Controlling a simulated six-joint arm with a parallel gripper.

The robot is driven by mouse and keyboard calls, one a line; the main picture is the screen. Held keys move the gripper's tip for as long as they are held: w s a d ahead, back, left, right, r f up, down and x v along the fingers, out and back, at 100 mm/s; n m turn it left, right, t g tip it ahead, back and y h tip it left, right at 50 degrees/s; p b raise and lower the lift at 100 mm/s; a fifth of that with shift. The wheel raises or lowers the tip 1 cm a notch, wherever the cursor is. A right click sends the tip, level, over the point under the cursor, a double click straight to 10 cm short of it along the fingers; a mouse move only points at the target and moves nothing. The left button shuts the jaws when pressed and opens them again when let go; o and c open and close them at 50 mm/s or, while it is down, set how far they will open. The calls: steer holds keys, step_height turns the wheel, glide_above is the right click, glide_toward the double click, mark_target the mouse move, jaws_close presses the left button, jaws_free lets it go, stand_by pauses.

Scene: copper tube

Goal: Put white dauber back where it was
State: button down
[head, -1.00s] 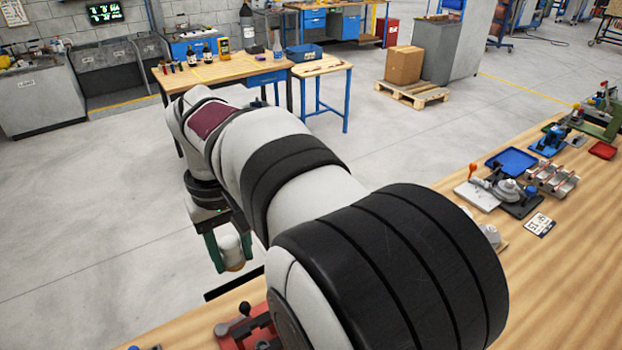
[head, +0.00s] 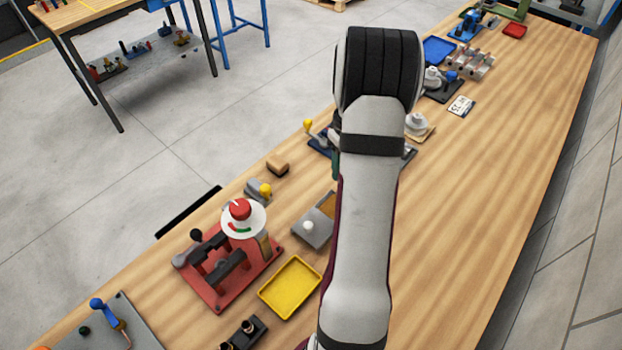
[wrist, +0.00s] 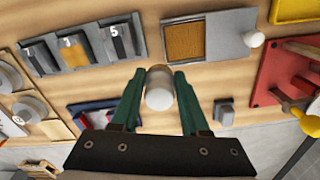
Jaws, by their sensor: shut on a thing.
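The white dauber (wrist: 159,97) is a short white cylinder with a brownish end. In the wrist view my gripper (wrist: 160,76) has its two green fingers shut on the dauber, one on each side. The dauber is held over the wooden bench; its exact height is hard to tell. In the head view my arm hides the dauber and nearly all of my gripper; only a sliver of green shows beside the arm. A grey box (wrist: 233,37) with a brown pad and a white knob (wrist: 256,39) lies near the fingers. A grey numbered rack (wrist: 96,26) lies to the left.
A yellow tray (head: 266,292) and a red fixture (head: 218,288) with a red-topped dial stand left of my arm. A small grey block (wrist: 224,112) is right of the fingers. Blue-and-red hardware (wrist: 84,107) is left of them. Bare bench (head: 480,210) lies right of my arm.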

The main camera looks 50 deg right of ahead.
glide_above(312, 185)
step_height(312, 185, down, 5)
steer(key=shift+s+r, duration=0.1)
steer(key=shift+s, duration=0.05)
step_height(312, 185, down, 3)
steer(key=shift+f, duration=0.5)
steer(key=shift+f, duration=0.15)
steer(key=shift+c, duration=2)
jaws_free()
